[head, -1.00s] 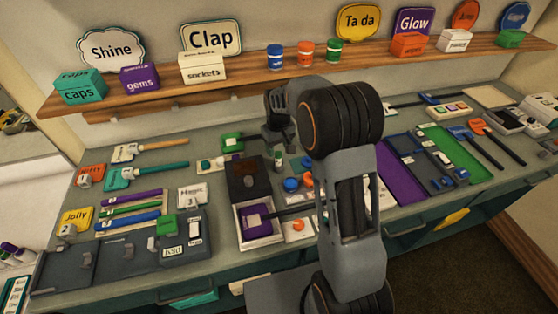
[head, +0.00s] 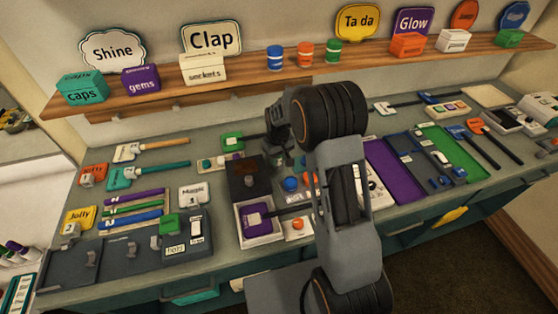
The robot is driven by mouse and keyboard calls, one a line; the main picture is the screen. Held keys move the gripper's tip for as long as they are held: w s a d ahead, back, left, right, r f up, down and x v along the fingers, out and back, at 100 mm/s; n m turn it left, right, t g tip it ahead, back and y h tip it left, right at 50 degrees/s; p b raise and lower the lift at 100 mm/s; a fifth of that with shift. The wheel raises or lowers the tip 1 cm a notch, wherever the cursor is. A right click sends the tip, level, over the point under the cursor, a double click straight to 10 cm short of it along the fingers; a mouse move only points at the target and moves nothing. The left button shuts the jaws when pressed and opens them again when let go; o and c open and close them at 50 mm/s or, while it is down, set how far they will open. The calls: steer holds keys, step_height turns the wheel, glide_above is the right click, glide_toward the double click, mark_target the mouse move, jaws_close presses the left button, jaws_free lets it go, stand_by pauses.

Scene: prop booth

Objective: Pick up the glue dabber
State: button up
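A small pale and green upright item, possibly the glue dabber (head: 277,161), stands on the bench just behind the dark brown box. It is tiny in the head view and partly hidden by my gripper. My gripper (head: 278,152) points down at it, with the fingers close to or around it. The fingers are dark, small and partly covered by my arm, so I cannot tell whether they are open or shut, or whether they touch the item.
The brown box (head: 243,172) and a white tray with a purple block (head: 255,218) lie just in front. A green-headed tool (head: 232,141) lies to the left. Blue (head: 290,184) and orange round pieces are close on the right. The shelf (head: 225,88) runs behind.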

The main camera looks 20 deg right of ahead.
steer(key=c, duration=0.6)
steer(key=shift+r, duration=0.15)
steer(key=shift+r, duration=0.25)
step_height(320, 180, up, 2)
steer(key=s+a+r+b, duration=0.4)
steer(key=s+a+r, duration=0.6)
